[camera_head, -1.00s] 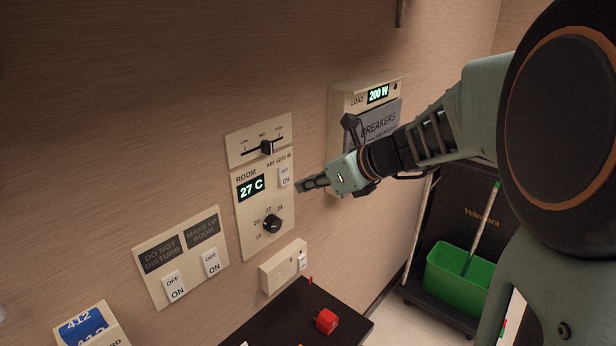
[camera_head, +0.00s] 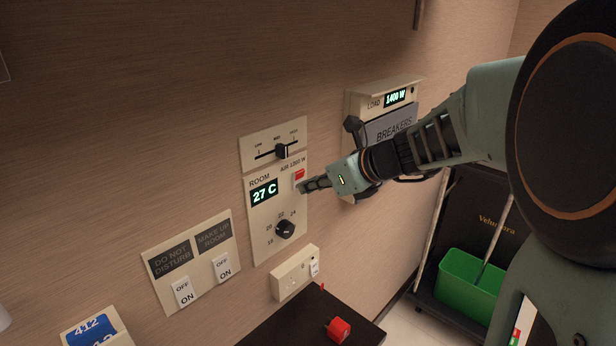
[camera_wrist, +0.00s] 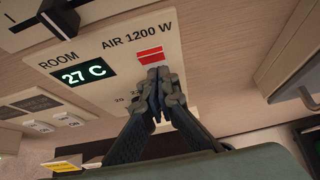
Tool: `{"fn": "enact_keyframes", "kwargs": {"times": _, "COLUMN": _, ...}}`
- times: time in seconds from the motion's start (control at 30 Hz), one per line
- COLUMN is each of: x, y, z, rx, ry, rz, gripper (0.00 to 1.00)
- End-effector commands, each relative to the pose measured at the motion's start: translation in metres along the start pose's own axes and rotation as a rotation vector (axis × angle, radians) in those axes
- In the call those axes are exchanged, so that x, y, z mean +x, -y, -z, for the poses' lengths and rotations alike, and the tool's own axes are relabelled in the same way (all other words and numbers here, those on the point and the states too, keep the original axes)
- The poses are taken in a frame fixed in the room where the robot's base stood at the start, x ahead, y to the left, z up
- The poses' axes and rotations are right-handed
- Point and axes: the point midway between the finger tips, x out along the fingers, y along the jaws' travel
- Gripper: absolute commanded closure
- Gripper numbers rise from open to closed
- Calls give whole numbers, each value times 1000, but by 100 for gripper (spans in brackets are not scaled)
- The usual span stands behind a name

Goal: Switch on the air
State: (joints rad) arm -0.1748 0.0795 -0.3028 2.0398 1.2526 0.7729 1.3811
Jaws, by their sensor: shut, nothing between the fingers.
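The room panel (camera_head: 258,222) is on the wall, with a display (camera_head: 264,192) reading 27 C and a dial (camera_head: 285,228) below. The air switch (camera_head: 299,175), under the label AIR 1200 W, shows red; it also shows red in the wrist view (camera_wrist: 150,54). My gripper (camera_head: 303,186) is shut and empty, its fingertips at the lower edge of the switch. In the wrist view the fingertips (camera_wrist: 158,74) overlap the switch's lower part, so I cannot tell whether they touch it. The load display (camera_head: 395,96) reads 1400 W.
A fan slider panel (camera_head: 257,158) is above the room panel. The breaker box (camera_head: 362,104) is to the right, behind my arm. A switch plate (camera_head: 190,295) is at lower left, a socket (camera_head: 290,280) below. A red plug (camera_head: 338,329) lies on a dark surface.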

Motion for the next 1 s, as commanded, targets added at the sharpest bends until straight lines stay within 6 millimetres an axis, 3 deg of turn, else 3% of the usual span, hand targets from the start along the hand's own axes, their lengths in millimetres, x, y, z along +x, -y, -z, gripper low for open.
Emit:
{"fn": "enact_keyframes", "kwargs": {"times": 0.53, "x": -10, "y": -1, "z": -16, "rx": -1, "ry": 4, "rz": -1, "gripper": 100}}
{"fn": "enact_keyframes", "kwargs": {"times": 1.0, "x": -11, "y": 0, "z": -15, "rx": -1, "ry": 3, "rz": -1, "gripper": 100}}
